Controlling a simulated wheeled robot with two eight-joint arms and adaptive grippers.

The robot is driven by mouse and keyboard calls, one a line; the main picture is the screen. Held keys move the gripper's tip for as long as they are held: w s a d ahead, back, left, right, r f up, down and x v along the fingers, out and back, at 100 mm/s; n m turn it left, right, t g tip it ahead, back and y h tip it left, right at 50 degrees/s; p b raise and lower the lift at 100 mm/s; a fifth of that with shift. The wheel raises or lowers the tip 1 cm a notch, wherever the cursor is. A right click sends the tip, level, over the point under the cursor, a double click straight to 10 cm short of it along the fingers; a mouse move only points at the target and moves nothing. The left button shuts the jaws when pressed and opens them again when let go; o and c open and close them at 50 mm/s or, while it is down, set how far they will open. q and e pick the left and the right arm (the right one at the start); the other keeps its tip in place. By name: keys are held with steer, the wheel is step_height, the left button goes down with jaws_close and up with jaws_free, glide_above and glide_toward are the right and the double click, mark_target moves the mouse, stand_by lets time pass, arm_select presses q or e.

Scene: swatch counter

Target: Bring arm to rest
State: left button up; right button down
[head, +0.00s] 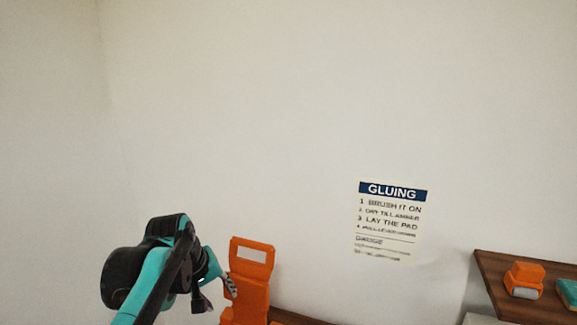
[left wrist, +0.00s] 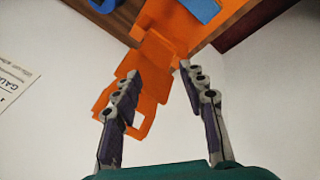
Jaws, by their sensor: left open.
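My left arm comes up from the bottom of the head view, teal and black. Its gripper (head: 216,293) is raised in front of the pale wall, just left of an orange holder (head: 262,288) with a rectangular opening near its top. In the left wrist view the gripper (left wrist: 159,70) has its two fingers apart, with nothing between the tips. The orange holder (left wrist: 152,85) shows behind and between the fingers; whether they touch it I cannot tell. My right gripper is not in view.
A gluing notice (head: 390,220) is on the wall. A brown wooden shelf (head: 490,270) at the right bears an orange item (head: 525,275) and a teal one (head: 568,292). In the left wrist view blue items (left wrist: 203,8) lie near a wooden edge. The upper wall is clear.

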arm_select(q)
steer(key=s+f+m+t+y+b, duration=0.1)
steer(key=s+f+m+b, duration=0.2)
steer(key=s+f, duration=0.5)
steer(key=s+a+f+m+t+b, duration=0.1)
steer(key=s+f+b, duration=0.3)
steer(key=s+f, duration=0.5)
step_height(320, 180, down, 5)
steer(key=shift+s+a+m+t+y, duration=0.25)
steer(key=shift+m+t+y, duration=0.2)
steer(key=shift+m, duration=0.45)
